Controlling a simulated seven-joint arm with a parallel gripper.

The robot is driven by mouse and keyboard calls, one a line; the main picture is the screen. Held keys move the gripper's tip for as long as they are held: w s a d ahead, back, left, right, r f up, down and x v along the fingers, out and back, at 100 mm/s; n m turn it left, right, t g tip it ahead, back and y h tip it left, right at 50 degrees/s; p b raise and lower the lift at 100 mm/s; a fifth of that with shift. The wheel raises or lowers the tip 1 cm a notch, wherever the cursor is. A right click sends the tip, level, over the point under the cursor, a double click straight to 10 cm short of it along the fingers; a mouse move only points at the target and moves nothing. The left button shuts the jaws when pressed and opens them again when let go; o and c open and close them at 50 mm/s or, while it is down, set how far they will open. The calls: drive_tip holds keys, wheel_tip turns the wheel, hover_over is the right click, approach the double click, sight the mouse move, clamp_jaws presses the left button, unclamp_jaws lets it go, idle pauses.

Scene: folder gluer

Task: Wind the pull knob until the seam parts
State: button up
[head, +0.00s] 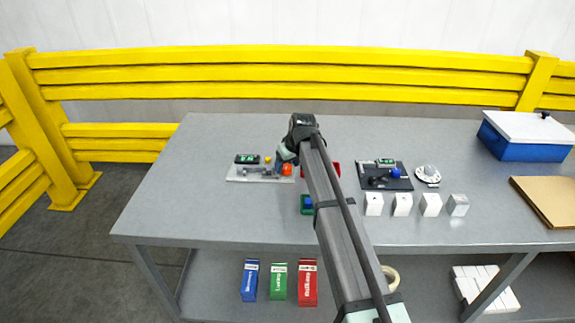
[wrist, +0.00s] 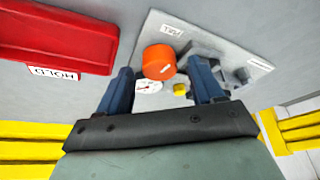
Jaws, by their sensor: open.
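The orange pull knob (head: 287,169) is a short round cylinder with a small white mark, at the right end of a pale base plate (head: 235,178). In the wrist view the knob (wrist: 159,62) appears between the two blue-grey fingers of my gripper (wrist: 161,68). The fingers are apart, with visible gaps on both sides of the knob, and nothing is gripped. A small label (wrist: 171,30) lies on the plate near the knob. A white dial (wrist: 148,87) and a yellow part (wrist: 180,89) are beside it. I cannot make out a seam.
A red tray (wrist: 60,35) with a white label is beside the plate. The table's left end is clear.

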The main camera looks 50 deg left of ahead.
drive_tip(key=w+v, duration=0.1)
drive_tip(key=v, duration=1.2)
drive_tip(key=shift+s, duration=0.5)
drive_tip(key=shift+r, duration=0.1)
